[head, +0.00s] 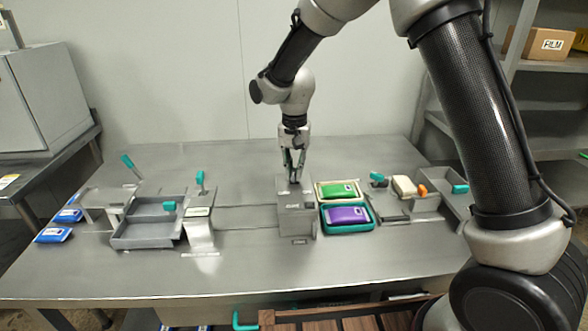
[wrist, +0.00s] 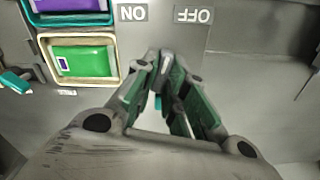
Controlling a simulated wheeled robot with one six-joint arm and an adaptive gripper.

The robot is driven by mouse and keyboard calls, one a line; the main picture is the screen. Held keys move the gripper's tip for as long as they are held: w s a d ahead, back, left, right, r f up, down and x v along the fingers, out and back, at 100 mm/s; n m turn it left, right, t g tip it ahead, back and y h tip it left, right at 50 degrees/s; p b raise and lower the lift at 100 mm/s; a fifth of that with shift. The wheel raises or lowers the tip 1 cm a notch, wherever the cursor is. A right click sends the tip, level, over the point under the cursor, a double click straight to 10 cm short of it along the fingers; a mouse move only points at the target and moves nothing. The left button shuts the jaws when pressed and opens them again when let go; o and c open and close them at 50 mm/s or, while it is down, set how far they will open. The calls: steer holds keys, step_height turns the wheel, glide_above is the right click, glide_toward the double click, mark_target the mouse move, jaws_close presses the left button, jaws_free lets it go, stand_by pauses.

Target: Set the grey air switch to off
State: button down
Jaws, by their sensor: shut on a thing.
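The grey switch box (head: 296,222) stands on the steel table, right of its middle. In the wrist view its top carries an ON label (wrist: 133,12) and an OFF label (wrist: 193,15), both upside down. My gripper (head: 294,179) points down onto the top of this box. Its fingertips (wrist: 162,58) are close together, shut on the small grey switch lever, which they mostly hide. They sit below the two labels, roughly between them in the picture. Which way the lever is set cannot be told.
Right of the box, close by, are a cream tray with a green pack (head: 339,190) and a teal tray with a purple pack (head: 347,215). Grey bins with teal handles (head: 150,233) stand left. Blue packs (head: 53,235) lie far left. The front of the table is clear.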

steer(key=shift+m, duration=1.2)
steer(key=c, duration=1.5)
jaws_free()
steer(key=shift+o, duration=0.2)
step_height(320, 180, up, 12)
